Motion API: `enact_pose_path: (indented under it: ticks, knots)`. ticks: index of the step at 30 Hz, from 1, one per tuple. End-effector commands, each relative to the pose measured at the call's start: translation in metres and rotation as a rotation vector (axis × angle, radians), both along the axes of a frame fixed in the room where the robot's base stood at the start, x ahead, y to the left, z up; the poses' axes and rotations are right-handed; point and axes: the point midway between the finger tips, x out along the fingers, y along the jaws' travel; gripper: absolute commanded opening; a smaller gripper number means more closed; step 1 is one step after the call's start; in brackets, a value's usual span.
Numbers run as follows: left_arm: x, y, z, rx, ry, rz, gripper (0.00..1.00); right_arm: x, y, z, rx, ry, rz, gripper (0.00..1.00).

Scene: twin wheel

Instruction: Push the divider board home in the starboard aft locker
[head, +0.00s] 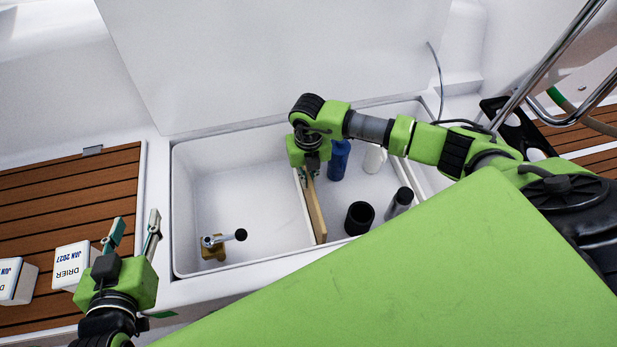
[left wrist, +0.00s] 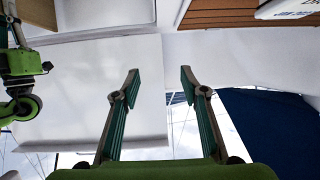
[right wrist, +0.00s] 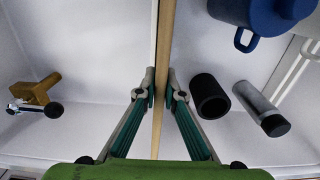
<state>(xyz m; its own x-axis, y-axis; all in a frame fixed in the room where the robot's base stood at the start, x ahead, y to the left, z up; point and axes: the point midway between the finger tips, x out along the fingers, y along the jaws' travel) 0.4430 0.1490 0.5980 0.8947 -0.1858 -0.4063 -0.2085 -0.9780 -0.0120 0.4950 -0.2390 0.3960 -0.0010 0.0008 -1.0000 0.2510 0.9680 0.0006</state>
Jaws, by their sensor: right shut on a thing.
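The divider board (head: 314,210) is a thin wooden-edged panel standing upright across the white locker (head: 180,220), splitting it into a left and a right part. My right gripper (head: 308,174) is over the locker, shut on the board's top edge. The right wrist view shows the board (right wrist: 164,60) running between the two fingertips (right wrist: 160,88). Whether the board's lower edge meets the floor is hidden. My left gripper (head: 134,232) is open and empty outside the locker, at its front left; its spread fingers show in the left wrist view (left wrist: 160,85).
Left of the board lies a brass fitting with a black-tipped handle (head: 222,242). Drier boxes (head: 74,262) sit on the teak at left.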

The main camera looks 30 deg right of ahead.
Motion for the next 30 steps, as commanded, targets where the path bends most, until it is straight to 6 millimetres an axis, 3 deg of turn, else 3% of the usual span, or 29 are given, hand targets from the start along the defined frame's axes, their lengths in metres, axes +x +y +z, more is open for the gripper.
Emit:
enact_pose_path:
  ticks: [30]
  knots:
    - [0.011, -0.005, 0.021, -0.025, -0.105, -0.007, 0.40, 0.001, 0.000, -0.006, 0.001, -0.001, 0.000, 0.00]
